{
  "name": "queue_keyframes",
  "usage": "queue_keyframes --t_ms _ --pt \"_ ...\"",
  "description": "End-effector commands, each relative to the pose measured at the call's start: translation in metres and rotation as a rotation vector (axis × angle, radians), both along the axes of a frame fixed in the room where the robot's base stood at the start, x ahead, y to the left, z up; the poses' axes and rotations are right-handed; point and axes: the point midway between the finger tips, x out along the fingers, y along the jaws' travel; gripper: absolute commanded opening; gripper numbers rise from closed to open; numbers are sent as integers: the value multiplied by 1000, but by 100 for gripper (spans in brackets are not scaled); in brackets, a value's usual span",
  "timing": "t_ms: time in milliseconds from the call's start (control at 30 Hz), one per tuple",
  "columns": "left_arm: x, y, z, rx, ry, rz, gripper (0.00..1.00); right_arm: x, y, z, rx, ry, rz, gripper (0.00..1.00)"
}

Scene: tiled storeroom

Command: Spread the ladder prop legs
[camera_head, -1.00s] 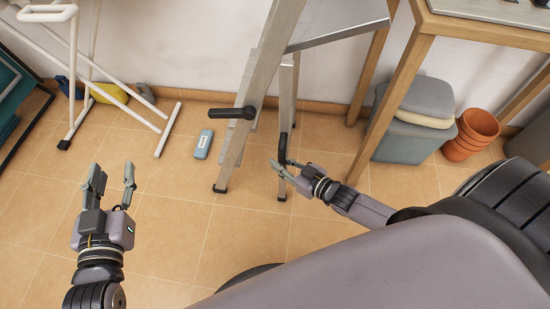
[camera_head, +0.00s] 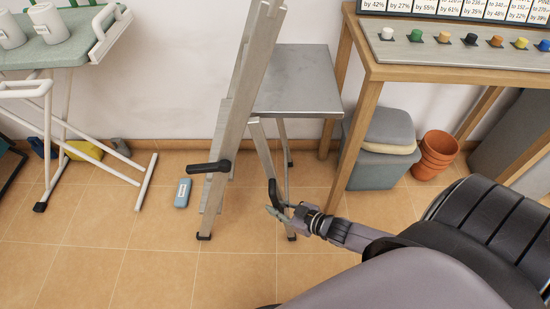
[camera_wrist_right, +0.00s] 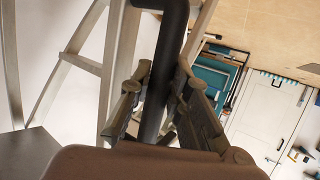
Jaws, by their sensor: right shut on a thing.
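The metal stepladder (camera_head: 245,90) stands upright on the tiles, with a black handle (camera_head: 210,166) on its left leg. Its prop leg (camera_head: 264,155) stands apart to the right and carries a black curved handle (camera_head: 273,191). My right gripper (camera_head: 278,211) is at the lower end of that curved handle. In the right wrist view, the fingers (camera_wrist_right: 155,100) are on both sides of the black bar (camera_wrist_right: 165,60) and shut on it. The fingers hide part of the bar. My left gripper is out of view.
A wooden table (camera_head: 410,70) stands to the right, with a grey bin (camera_head: 380,160) and terracotta pots (camera_head: 434,155) below. An ironing board (camera_head: 70,45) stands left. A blue box (camera_head: 182,193) lies near the ladder's left foot. The front floor is clear.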

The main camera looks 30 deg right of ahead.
Motion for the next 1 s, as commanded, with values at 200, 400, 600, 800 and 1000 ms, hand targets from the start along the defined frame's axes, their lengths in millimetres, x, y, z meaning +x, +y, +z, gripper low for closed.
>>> queue_keyframes --t_ms 200,400,600,800,1000 --pt "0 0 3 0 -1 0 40 -2 -5 0 -15 6 0 0" --pt "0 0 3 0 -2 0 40 -3 -7 0 -17 8 -1 0" --pt "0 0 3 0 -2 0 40 -3 -8 -1 -19 8 -3 19" --pt "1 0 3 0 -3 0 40 -2 -7 0 -16 7 -2 26" --pt "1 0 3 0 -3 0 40 -2 -5 0 -12 7 -1 26"
